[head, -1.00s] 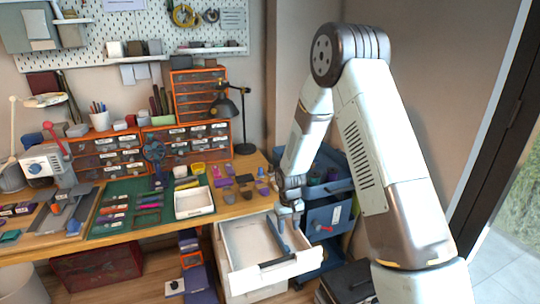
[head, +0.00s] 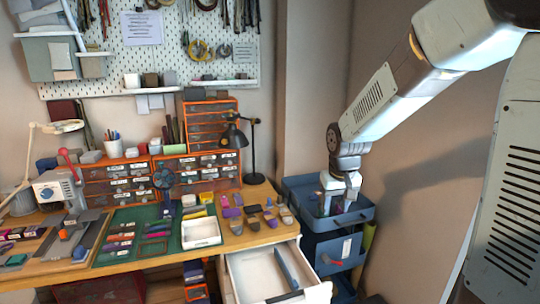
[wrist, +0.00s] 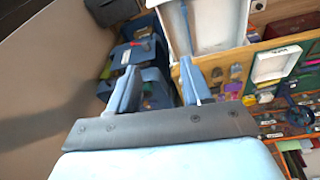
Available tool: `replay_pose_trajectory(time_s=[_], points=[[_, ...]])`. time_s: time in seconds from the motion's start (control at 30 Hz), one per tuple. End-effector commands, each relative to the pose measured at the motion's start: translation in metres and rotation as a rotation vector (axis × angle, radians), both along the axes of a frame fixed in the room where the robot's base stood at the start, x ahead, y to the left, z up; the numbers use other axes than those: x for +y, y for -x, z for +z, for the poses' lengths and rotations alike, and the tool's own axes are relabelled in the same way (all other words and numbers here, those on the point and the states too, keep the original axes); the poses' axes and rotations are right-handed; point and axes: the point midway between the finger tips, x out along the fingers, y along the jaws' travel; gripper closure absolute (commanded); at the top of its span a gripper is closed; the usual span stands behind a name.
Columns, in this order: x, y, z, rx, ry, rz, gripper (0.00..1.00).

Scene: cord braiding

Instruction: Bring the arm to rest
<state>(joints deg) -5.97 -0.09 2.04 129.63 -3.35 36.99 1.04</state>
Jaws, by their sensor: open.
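My gripper (head: 340,202) is at the right in the head view, in front of or over the blue tiered cart (head: 335,217). Its fingers are small and partly lost against the blue cart there. In the wrist view my gripper (wrist: 157,82) shows two blue-grey fingers spread apart, with nothing between them. The cart (wrist: 140,55) lies beyond the fingers in that view. My arm reaches in from the upper right of the head view.
An open white drawer (head: 312,294) juts from the wooden bench (head: 232,243), left of the cart. A white tray (head: 201,233) sits on the green mat (head: 115,255). A black lamp (head: 245,150) stands at the bench's back right. The wall is close behind the cart.

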Motion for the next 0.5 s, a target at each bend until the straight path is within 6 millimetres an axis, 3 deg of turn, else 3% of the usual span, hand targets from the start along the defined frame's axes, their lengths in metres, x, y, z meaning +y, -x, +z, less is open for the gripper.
replay_pose_trajectory(time_s=[0.2, 0.5], points=[[-0.017, 0.042, 0.046, -0.059, -0.011, -0.037, 0.51], [-0.036, 0.106, 0.091, -0.130, -0.026, -0.083, 0.51]])
